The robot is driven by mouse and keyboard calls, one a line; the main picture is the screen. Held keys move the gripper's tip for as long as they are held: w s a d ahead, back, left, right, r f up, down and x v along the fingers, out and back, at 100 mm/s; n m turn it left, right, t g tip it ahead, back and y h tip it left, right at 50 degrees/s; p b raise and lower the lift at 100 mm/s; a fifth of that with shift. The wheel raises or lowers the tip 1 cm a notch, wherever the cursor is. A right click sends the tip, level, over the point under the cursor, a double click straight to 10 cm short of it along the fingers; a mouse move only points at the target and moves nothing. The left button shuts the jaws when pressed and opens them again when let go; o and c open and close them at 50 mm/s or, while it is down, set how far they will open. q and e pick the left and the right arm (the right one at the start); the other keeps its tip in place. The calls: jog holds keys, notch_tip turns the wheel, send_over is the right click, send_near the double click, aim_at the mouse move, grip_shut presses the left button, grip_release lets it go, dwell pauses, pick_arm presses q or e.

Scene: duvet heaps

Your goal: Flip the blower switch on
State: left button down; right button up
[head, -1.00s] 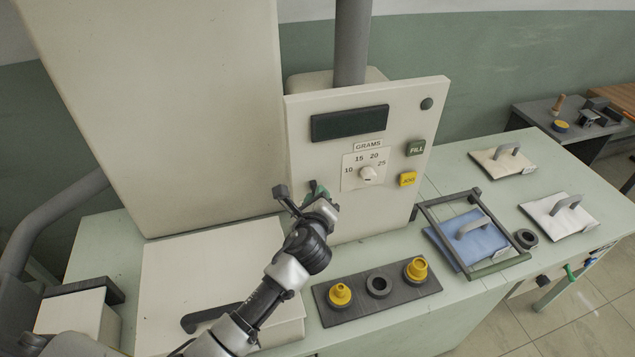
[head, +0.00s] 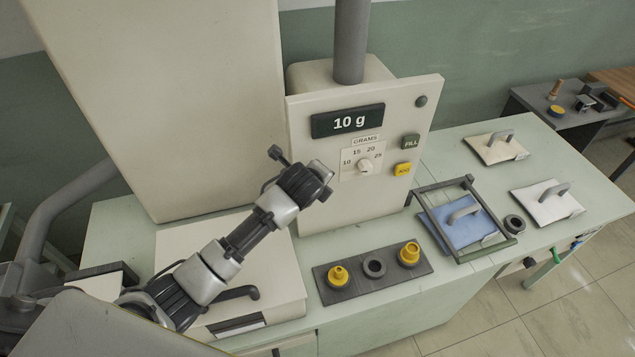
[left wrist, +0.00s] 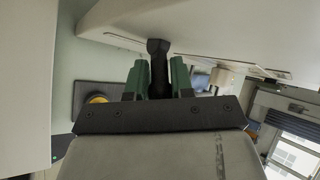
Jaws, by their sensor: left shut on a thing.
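A dark lever with a wider knob end (left wrist: 158,48) sits between the green fingers of my left gripper (left wrist: 158,78) in the left wrist view. The gripper is shut on it. I take this to be the blower switch, but no label for it shows. In the head view my left wrist (head: 300,183) is in front of the left part of the cream control panel (head: 322,205) and hides the fingers and the lever. The panel's display (head: 348,121) is lit and reads 10 g. My right gripper is not in view.
A dark tray (head: 335,292) with yellow nozzles stands in front. A frame over a blue pad (head: 474,232) is to the right.

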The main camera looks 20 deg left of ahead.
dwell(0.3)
pick_arm(q)
jog(key=c, duration=1)
grip_release()
jog(key=shift+r, duration=0.1)
jog(key=b+v, duration=0.2)
jog(key=v, duration=0.8)
jog(key=shift+s+a+r, duration=0.15)
jog(key=shift+r, duration=0.2)
